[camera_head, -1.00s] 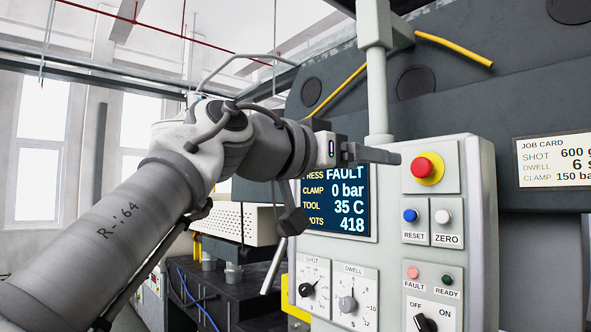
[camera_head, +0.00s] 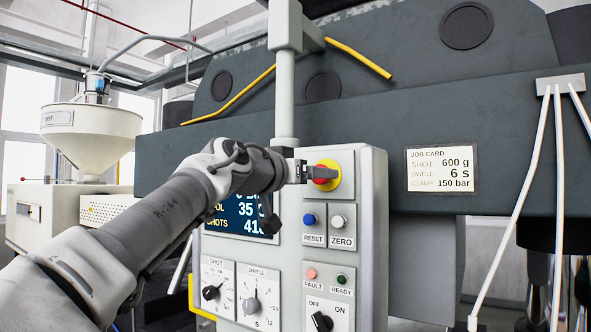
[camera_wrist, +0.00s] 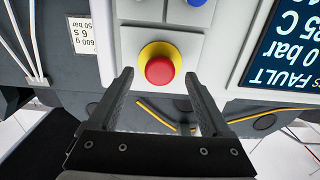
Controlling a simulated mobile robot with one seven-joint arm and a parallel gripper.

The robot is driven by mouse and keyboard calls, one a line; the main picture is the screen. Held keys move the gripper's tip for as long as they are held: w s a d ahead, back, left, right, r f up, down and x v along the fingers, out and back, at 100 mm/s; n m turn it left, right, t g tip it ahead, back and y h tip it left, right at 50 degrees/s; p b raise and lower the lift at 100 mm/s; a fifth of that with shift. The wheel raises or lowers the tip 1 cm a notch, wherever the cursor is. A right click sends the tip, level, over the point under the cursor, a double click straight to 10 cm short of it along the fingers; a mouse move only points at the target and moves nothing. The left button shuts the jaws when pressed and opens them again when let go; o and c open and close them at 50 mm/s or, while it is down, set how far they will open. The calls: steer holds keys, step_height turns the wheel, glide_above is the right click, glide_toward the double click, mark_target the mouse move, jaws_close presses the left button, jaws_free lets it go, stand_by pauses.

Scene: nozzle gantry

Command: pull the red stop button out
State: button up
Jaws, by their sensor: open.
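The red stop button (camera_head: 325,179) sits on a yellow round collar at the top of the grey control panel (camera_head: 376,240). My gripper (camera_head: 318,173) is right in front of it and hides part of it in the head view. In the wrist view the red button (camera_wrist: 159,70) lies between and just beyond the tips of my gripper (camera_wrist: 157,78). The two fingers are apart and empty, one on each side of the button. I cannot tell whether either finger touches the collar.
Blue RESET (camera_head: 309,219) and white ZERO (camera_head: 338,221) buttons sit just below. Under them are small FAULT and READY lights and an OFF/ON knob (camera_head: 321,321). A display screen (camera_head: 243,213), partly hidden by my arm, is to the left. A job card (camera_head: 441,170) hangs at right.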

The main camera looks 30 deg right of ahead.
steer(key=shift+w+d, duration=0.2)
steer(key=shift+d, duration=0.35)
jaws_close()
